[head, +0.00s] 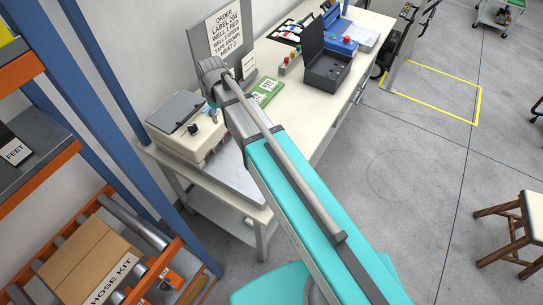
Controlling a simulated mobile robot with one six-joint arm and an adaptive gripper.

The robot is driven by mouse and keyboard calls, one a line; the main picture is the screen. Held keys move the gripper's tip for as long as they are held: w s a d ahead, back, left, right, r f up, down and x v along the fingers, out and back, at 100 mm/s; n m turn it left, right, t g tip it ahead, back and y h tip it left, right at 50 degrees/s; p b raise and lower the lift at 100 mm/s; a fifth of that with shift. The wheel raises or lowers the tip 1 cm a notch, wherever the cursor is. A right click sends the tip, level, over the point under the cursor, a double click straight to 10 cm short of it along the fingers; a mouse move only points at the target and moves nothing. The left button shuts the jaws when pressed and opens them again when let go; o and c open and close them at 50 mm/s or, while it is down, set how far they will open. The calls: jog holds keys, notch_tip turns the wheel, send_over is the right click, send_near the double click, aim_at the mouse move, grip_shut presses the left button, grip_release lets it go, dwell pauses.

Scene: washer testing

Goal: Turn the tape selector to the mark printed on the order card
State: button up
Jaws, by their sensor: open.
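The order card (222,33) stands on a grey upright board at the back of the bench. Its small print seems to include a line reading "TAPE BROWN" and "HEAT 3". A cream machine (168,146) with a grey lid sits at the bench's near left end. A small dark knob (193,130) shows on its top; I cannot tell whether it is the tape selector, and no mark or pointer is readable. My arm reaches over the bench beside this machine, with its far end in front of the board. My gripper cannot be made out; the arm hides part of the machine.
On the bench (288,62) are a green card (265,91), an open dark grey case (326,66), a button box (290,63) and a blue device (341,38). A blue-and-orange rack (92,80) stands at left. A stool (515,230) is at right; the floor between is clear.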

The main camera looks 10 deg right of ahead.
jog(key=s+d+f+m+b, duration=0.5)
jog(key=s+d+f+b, duration=0.6)
jog(key=d, duration=0.4)
jog(key=shift+f, duration=0.4)
jog(key=shift+d, duration=0.1)
jog(key=s+d, duration=0.1)
jog(key=s+d+m, duration=0.1)
jog(key=shift+s+d, duration=0.15)
jog(key=shift+s, duration=0.2)
dwell(0.5)
